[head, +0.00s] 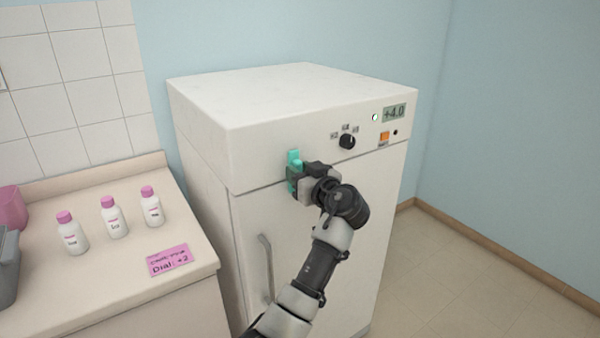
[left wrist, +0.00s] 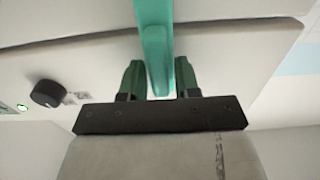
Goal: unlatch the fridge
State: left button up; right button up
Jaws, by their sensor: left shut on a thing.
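The white fridge (head: 290,110) stands against the blue wall with its door (head: 370,210) closed. A teal latch (head: 293,157) sits at the upper left of its front, across the seam between the top panel and the door. My left gripper (head: 296,180) is at the latch, its body covering the lower part. In the left wrist view the teal latch (left wrist: 156,45) runs between the two green-tipped fingers of my left gripper (left wrist: 158,82), which are shut on it. The grey door handle (head: 266,268) is lower left, apart from the gripper. My right gripper is not in view.
The fridge panel has a black dial (head: 347,141), an orange switch (head: 384,135) and a display (head: 394,112) reading +4.0. A counter (head: 120,210) at left holds three pink-capped bottles (head: 114,217) and a pink note (head: 170,260) reading "Dial: +2". The floor right of the fridge is clear.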

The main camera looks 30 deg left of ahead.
pick_arm(q)
jog(key=m, duration=0.3)
jog(key=shift+w+d+m, duration=0.1)
jog(key=shift+w+m, duration=0.1)
jog(key=shift+m, duration=0.1)
jog(key=m+p, duration=0.1)
jog(key=m, duration=0.3)
jog(key=shift+w+m, duration=0.15)
jog(key=shift+m, duration=0.15)
jog(key=shift+w+d+f+m+p, duration=0.1)
jog(key=shift+f+m+p, duration=0.1)
jog(key=shift+m+p, duration=1.8)
jog(key=shift+w+f+m+p, duration=0.15)
jog(key=shift+m+p, duration=0.9)
jog(key=shift+m, duration=1.75)
jog(key=shift+s+f, duration=0.1)
jog(key=shift+f, duration=0.05)
jog(key=o, duration=0.7)
jog(key=shift+d, duration=0.1)
